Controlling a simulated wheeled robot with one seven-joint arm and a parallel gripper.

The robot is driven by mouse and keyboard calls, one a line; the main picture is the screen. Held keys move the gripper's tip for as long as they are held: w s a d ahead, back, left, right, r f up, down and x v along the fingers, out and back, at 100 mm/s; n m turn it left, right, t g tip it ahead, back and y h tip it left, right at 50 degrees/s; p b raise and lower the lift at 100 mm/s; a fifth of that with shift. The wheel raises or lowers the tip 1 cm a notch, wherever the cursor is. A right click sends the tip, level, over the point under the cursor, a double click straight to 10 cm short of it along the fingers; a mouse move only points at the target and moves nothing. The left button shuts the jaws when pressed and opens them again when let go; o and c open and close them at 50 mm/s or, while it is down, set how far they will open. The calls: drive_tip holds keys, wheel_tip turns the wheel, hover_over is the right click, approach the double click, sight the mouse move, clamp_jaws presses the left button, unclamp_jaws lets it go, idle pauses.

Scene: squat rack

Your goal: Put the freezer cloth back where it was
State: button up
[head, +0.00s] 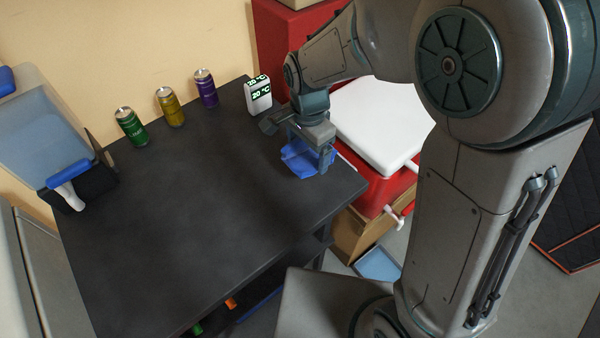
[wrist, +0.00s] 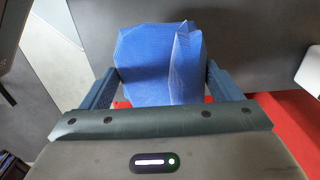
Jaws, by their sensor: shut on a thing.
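A blue cloth (head: 300,158) is at the right end of the dark table (head: 190,220) in the head view, under my gripper (head: 312,150). In the wrist view the blue cloth (wrist: 160,62) fills the space between the two fingers of my gripper (wrist: 158,85), with a raised fold on its right side. My gripper is shut on the cloth. Whether the cloth touches the table top cannot be told. The gripper hides part of the cloth in the head view.
A white thermometer display (head: 258,95) stands close behind the gripper. Green (head: 131,126), yellow (head: 170,107) and purple (head: 206,88) cans line the back edge. A red cooler with a white lid (head: 385,120) is at right. A bluish bin (head: 45,130) is at left. The table's middle is clear.

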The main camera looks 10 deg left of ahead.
sight(300, 163)
drive_tip(key=s+f, duration=0.1)
drive_tip(key=s+a+f, duration=0.1)
drive_tip(key=shift+s, duration=0.35)
drive_tip(key=shift+f+b, duration=0.3)
drive_tip(key=shift+f, duration=1.6)
drive_tip(key=shift+f, duration=0.15)
drive_tip(key=o, duration=0.8)
wheel_tip(300, 163, up, 12)
drive_tip(key=shift+r+p, duration=0.2)
drive_tip(key=shift+p, duration=0.6)
drive_tip(key=s+d+r+n, duration=0.1)
drive_tip(key=s+d+n, duration=0.1)
drive_tip(key=d, duration=0.5)
drive_tip(key=s+d+r+n+t, duration=0.1)
drive_tip(key=s+d+n, duration=0.1)
drive_tip(key=d, duration=0.6)
drive_tip(key=s+d+r+n+t, duration=0.1)
drive_tip(key=s+d+n, duration=0.2)
drive_tip(key=d, duration=0.4)
drive_tip(key=shift+s+d+r+n, duration=0.1)
drive_tip(key=shift+d+r+n, duration=0.1)
drive_tip(key=shift+n, duration=0.4)
